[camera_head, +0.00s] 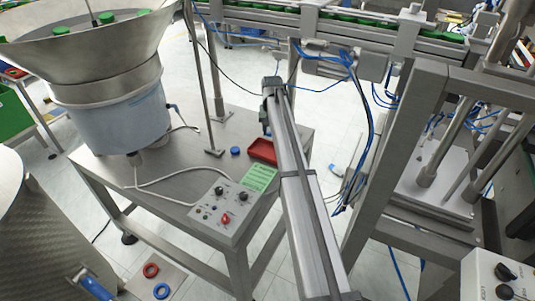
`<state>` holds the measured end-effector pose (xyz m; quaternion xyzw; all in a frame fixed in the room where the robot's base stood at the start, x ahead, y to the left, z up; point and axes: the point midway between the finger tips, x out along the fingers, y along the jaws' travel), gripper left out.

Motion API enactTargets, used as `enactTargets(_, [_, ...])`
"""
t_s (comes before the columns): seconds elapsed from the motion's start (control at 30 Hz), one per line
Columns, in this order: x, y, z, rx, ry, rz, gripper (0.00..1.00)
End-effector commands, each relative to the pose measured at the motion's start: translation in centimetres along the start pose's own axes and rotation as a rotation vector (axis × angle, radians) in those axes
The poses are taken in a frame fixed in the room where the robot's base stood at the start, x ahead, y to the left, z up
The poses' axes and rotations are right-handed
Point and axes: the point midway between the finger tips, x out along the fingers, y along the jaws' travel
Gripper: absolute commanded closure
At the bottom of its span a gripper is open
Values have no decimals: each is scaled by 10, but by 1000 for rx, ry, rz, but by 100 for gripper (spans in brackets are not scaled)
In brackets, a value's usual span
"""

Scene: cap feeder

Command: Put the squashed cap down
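My arm reaches up from the bottom of the view. My gripper (266,130) hangs at its far end, just above the red tray (262,151) on the steel table (175,181). The gripper is small and dark here, and I cannot tell whether its fingers are open or shut or whether a cap is between them. A small blue cap-like disc (235,151) lies on the table just left of the tray. I cannot make out a squashed cap. The tray's inside is partly hidden by my arm.
A steel feeder bowl (95,62) with green caps stands at the left. A control box (225,209) and a green card (259,178) are at the table's front. A conveyor (340,30) with green caps crosses the back. A steel frame (399,150) rises right of my arm.

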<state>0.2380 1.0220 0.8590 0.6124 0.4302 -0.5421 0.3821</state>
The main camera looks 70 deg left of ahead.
Motion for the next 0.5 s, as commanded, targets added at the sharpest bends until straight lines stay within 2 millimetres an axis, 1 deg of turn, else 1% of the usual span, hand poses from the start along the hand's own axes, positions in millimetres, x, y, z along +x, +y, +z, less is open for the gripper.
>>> enactTargets(0.2, [0, -8, -7, -265, 1, -33, 83])
enactTargets(0.5, [0, -14, -8, -689, 2, -84, 84])
